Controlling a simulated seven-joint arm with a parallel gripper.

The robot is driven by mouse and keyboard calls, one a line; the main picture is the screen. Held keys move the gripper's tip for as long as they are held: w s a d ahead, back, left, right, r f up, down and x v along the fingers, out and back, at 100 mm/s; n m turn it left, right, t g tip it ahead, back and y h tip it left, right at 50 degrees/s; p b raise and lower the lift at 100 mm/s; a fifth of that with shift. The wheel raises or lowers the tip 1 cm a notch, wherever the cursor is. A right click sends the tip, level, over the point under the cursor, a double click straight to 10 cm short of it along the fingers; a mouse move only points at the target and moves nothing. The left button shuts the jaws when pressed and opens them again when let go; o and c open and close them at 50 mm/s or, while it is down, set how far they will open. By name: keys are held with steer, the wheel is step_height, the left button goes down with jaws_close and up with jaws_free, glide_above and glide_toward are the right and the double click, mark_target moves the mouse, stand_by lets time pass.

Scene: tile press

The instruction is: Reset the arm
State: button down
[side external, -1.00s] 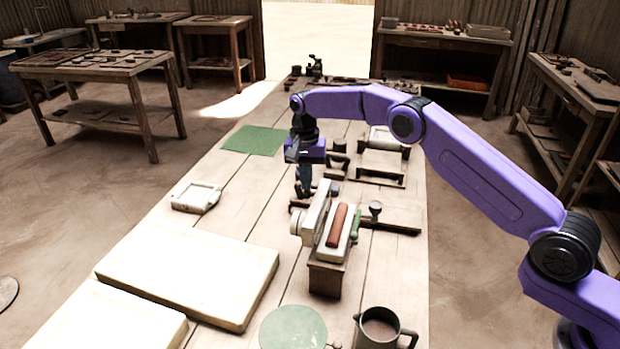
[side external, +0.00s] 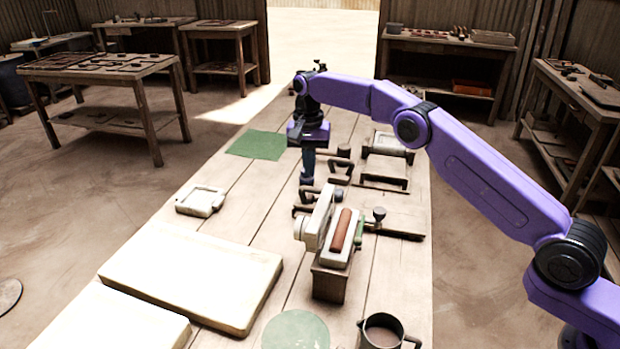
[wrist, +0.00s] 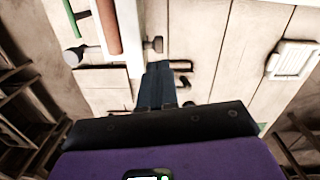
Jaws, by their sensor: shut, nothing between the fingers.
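My gripper (side external: 307,178) points down over the table, just behind the tile press (side external: 318,220). Its fingers are shut with nothing between them. In the wrist view my gripper (wrist: 155,68) shows as dark closed fingers at the middle. The press stands on a wooden block with its pale plate tilted open, and a reddish-brown clay piece (side external: 342,230) lies on its bed. The clay piece also shows at the top of the wrist view (wrist: 108,25). The gripper looks clear of the press, though the exact gap cannot be told.
Large pale slabs (side external: 190,275) lie at the front left, with a small white mould (side external: 200,200) behind them. A green mat (side external: 257,144) lies at the far left. A mug (side external: 382,332) and a green disc (side external: 295,330) stand at the front. Dark-handled tools (side external: 385,182) lie to the right.

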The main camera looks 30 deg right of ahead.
steer(key=shift+r, duration=0.95)
steer(key=s+a+r+n, duration=0.2)
steer(key=s+r+n, duration=0.25)
steer(key=s, duration=0.55)
steer(key=s+a+r+n, duration=0.3)
steer(key=s+r+n, duration=0.15)
steer(key=s, duration=0.65)
steer(key=s+d+f+n, duration=0.3)
steer(key=s+d+n, duration=0.2)
steer(key=s, duration=0.8)
steer(key=s+d+f+n, duration=0.3)
steer(key=s+d+n, duration=0.2)
steer(key=s+d, duration=0.6)
steer(key=s, duration=0.3)
steer(key=shift+s+d+n+t, duration=0.15)
steer(key=shift+s+n+t, duration=0.15)
steer(key=shift+n+t, duration=0.1)
